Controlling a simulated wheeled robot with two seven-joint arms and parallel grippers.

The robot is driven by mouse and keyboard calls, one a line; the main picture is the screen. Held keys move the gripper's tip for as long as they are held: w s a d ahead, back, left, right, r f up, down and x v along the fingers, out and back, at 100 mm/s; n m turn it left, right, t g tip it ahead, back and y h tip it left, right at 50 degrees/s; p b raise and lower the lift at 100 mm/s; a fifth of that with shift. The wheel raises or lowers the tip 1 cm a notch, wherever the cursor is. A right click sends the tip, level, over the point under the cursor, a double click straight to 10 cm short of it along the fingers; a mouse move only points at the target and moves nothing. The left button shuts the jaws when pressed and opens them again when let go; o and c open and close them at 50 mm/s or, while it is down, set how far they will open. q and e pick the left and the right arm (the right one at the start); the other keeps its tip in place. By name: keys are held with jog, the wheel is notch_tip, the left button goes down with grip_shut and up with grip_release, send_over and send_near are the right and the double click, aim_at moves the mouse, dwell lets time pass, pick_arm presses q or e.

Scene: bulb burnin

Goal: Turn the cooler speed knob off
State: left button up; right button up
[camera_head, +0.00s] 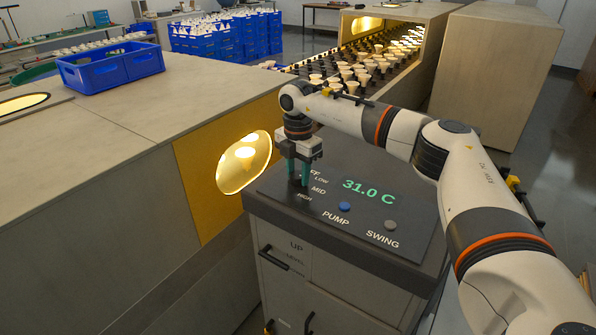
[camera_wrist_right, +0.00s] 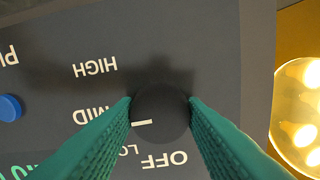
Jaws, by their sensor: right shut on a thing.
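The cooler speed knob (camera_wrist_right: 160,115) is round and black, on the dark control panel (camera_head: 275,185). My right gripper (camera_wrist_right: 160,103) has its two teal fingers on opposite sides of the knob, shut on it. The knob's white mark lies on its left side in the wrist view, towards MID and the partly covered LOW label. OFF (camera_wrist_right: 164,160) is printed below the knob there. In the head view my right gripper (camera_head: 299,174) points down onto the panel's left part and mostly hides the knob. My left gripper is not in view.
The panel also has a display reading 31.0 C (camera_head: 368,191), a blue PUMP button (camera_head: 345,206) and a grey SWING button (camera_head: 390,225). A lit opening (camera_head: 244,162) is close on the left. A blue crate (camera_head: 110,67) stands on the counter.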

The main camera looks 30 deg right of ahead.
jog(key=n, duration=0.9)
jog(key=shift+p, duration=0.3)
jog(key=n, duration=0.4)
jog(key=shift+n, duration=2.2)
jog(key=o, duration=1)
